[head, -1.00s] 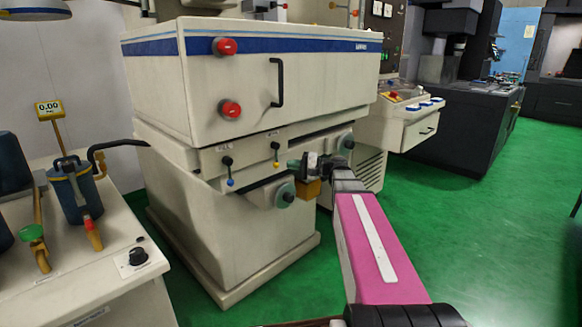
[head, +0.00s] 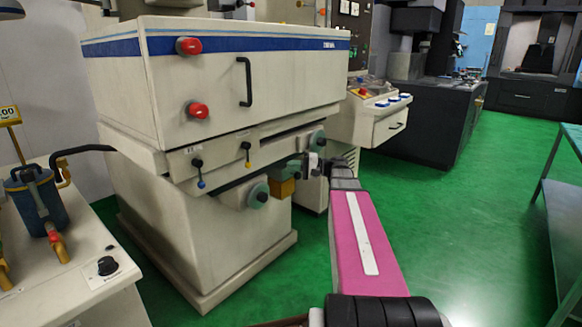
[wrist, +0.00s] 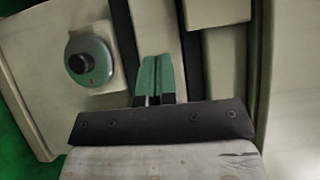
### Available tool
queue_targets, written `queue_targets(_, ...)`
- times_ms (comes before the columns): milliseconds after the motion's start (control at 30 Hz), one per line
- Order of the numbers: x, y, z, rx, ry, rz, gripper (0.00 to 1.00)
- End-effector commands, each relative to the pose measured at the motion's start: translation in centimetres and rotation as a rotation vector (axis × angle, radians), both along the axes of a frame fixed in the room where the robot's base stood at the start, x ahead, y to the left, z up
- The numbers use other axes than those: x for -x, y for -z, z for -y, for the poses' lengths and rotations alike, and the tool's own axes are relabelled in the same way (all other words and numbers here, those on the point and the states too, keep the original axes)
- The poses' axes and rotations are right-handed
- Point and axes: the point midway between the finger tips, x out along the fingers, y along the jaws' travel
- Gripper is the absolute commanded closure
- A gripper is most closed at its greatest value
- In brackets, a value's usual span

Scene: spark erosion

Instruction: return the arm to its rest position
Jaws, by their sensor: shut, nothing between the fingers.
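My arm reaches forward from the bottom of the head view, with its pink link (head: 366,245) slanting up and away. My gripper (head: 292,167) is at its far end, small and partly hidden, in front of the lower part of the cream machine (head: 215,85). In the wrist view the green fingertips of my gripper (wrist: 155,78) are together, with nothing seen between them. They point at the machine's pale panels, and I cannot tell how far off these are. A green handwheel with a black knob (wrist: 88,62) is left of the fingers.
A bench with a blue pot (head: 38,200) stands at the left. A green table (head: 562,205) is at the right edge. Dark machines (head: 425,110) stand behind. Open green floor (head: 460,220) lies right of my arm.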

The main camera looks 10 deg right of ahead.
Motion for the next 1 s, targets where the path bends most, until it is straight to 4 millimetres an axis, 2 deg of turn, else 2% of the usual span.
queue_targets(167,0.2,0.5,-0.4,0.016,-0.002,-0.009,1.00)
queue_targets(267,0.7,2.2,-1.5,0.072,-0.009,-0.040,1.00)
queue_targets(467,3.3,9.2,-5.4,0.321,-0.038,-0.155,1.00)
queue_targets(633,6.8,16.2,-7.9,0.610,-0.077,-0.244,1.00)
queue_targets(800,11.0,22.2,-8.8,0.929,-0.129,-0.293,1.00)
queue_targets(1000,15.4,27.0,-8.0,1.289,-0.195,-0.284,1.00)
